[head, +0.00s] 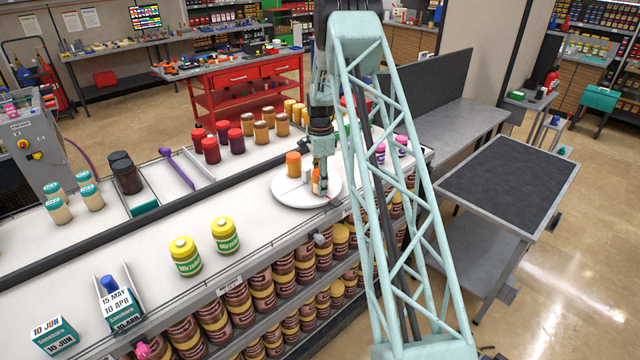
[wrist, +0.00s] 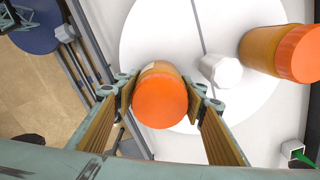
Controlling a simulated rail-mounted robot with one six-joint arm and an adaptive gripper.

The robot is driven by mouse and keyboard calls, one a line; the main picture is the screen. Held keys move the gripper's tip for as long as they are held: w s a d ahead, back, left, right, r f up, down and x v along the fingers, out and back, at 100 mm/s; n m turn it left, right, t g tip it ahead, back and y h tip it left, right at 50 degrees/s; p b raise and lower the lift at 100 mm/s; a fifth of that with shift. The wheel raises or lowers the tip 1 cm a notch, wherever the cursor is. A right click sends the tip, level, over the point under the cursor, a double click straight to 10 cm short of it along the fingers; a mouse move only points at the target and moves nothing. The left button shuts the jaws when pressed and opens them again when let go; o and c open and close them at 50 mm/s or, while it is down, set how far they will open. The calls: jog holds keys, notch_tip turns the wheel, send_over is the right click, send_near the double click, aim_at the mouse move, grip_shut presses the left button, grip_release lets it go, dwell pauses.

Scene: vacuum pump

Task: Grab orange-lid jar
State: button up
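Two orange-lid jars are at the white round plate. One orange-lid jar (wrist: 160,98) sits between the two fingers of my gripper (wrist: 163,100) in the wrist view, its lid facing the camera. Both finger pads appear to touch its sides, so my gripper looks shut on it. In the head view my gripper (head: 320,186) is over the near right part of the plate and partly hides this jar (head: 316,184). I cannot tell whether the jar is lifted. The other orange-lid jar (head: 293,164) stands apart on the plate; it also shows in the wrist view (wrist: 284,52).
A small white cylinder (wrist: 221,71) stands between the two jars on the round plate (head: 288,195). Red-lid jars (head: 211,150) and several yellow-brown jars (head: 262,133) stand behind. Two yellow-lid jars (head: 185,256) are at the front left. Metal rails run along the counter edge.

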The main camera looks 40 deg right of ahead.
jog(key=shift+c, duration=0.8)
jog(key=shift+r+b, duration=0.5)
jog(key=shift+r, duration=1.3)
jog(key=s+a+r+b, duration=0.1)
jog(key=s+a+b, duration=0.1)
jog(key=s+a, duration=0.9)
jog(key=shift+a+r+b, duration=0.2)
jog(key=shift+b, duration=0.2)
